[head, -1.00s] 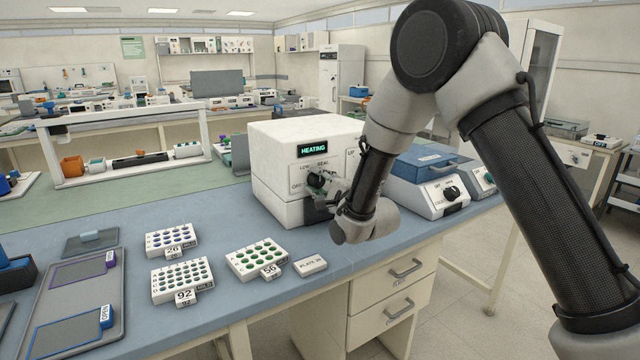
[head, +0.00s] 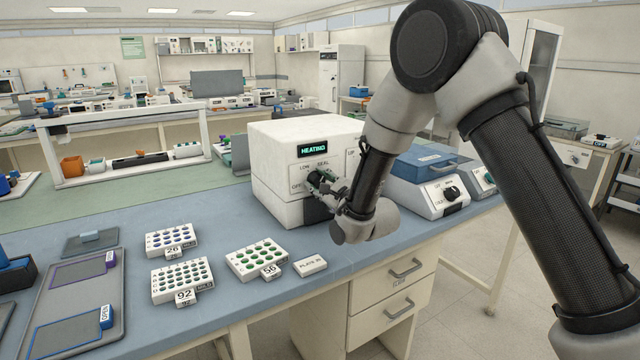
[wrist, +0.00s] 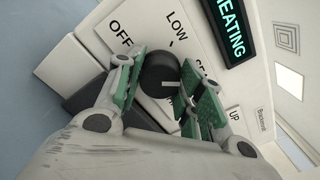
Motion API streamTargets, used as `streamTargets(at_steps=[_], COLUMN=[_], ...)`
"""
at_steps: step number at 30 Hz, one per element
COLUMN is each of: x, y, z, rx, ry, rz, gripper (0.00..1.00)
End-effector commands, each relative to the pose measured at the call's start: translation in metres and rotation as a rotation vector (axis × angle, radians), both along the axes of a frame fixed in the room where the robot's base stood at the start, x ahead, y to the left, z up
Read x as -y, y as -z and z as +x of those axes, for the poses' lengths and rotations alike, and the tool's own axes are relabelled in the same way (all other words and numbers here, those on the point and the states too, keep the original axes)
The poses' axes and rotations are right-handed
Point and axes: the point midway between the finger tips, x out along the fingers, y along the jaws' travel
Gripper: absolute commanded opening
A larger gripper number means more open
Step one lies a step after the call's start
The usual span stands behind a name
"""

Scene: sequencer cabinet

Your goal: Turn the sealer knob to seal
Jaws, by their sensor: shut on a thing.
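The sealer (head: 300,140) is a white box on the blue bench in the head view, with a lit display (head: 313,151) reading HEATING. Its front panel carries the labels OFF, LOW and SEAL around a round black knob (wrist: 158,74). My gripper (wrist: 164,62) has its green-padded fingers on either side of the knob and is shut on it. The white mark on the knob points right in the wrist view, toward the side where SEAL is. The right finger partly hides the SEAL label. In the head view my gripper (head: 322,182) covers the knob.
Another panel part marked UP (wrist: 234,115) is close to the right finger. A blue-lidded device (head: 425,180) stands right of the sealer. Several well-plate racks (head: 257,260) and a small PLATE IN block (head: 310,265) lie on the bench in front.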

Motion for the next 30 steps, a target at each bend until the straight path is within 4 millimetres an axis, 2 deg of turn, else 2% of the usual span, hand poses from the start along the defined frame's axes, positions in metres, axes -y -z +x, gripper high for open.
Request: streamTargets(at_steps=[10,11,14,15,25,30], x=[0.001,0.001,0.001,0.001,0.002,0.015], y=[0.003,0.003,0.002,0.002,0.001,0.001], z=[0.000,0.000,0.000,0.000,-0.002,-0.022], rx=[-0.007,-0.007,-0.005,-0.005,-0.003,-0.004], ry=[0.002,0.002,0.002,0.002,0.001,0.000], rz=[-0.001,-0.001,-0.001,-0.001,0.000,0.000], gripper=[0.13,0.39,0.57,0.60,0.60,0.60])
